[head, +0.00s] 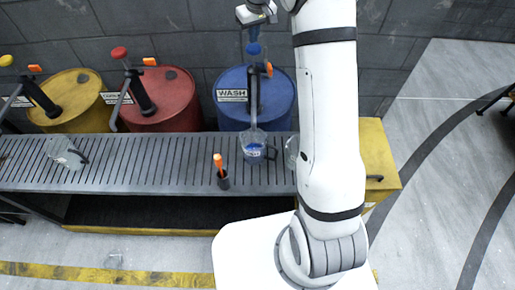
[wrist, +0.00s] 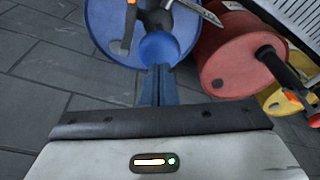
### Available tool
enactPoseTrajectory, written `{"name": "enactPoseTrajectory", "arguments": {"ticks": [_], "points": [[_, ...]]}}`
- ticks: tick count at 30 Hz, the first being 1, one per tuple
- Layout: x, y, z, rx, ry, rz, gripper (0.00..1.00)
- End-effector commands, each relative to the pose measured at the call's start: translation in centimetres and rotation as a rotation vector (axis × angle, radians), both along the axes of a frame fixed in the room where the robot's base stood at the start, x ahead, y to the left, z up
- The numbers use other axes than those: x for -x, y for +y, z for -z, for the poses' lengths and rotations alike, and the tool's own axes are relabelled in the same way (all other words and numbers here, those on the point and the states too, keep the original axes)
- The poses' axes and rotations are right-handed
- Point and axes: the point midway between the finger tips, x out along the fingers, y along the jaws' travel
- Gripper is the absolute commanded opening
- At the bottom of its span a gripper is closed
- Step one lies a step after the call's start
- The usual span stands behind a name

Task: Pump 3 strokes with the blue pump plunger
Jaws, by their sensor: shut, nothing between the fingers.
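The blue drum (head: 232,78) with the WASH label stands behind the slatted bench. Its pump plunger has a round blue knob (head: 254,48) on top, raised above the drum; the knob also shows in the wrist view (wrist: 160,47). My gripper (head: 253,34) is shut and empty, pointing down directly above the knob. In the wrist view its closed fingertips (wrist: 156,72) end at the knob's edge; I cannot tell whether they touch it. A clear jug (head: 254,148) with blue liquid stands on the bench under the pump's spout.
A red drum (head: 180,100) and a yellow drum (head: 68,88) with their own pumps stand left. My arm hides part of another clear vessel.

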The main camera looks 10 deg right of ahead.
Motion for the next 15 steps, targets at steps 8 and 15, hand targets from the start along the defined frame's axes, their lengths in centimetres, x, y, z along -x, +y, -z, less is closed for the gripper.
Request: {"name": "enactPoseTrajectory", "arguments": {"ticks": [8, 15], "points": [[0.0, 0.0, 0.0, 0.0, 0.0, 0.0, 0.0], [0.0, 0.0, -1.6, 0.0, -0.002, 0.0, 0.0]]}}
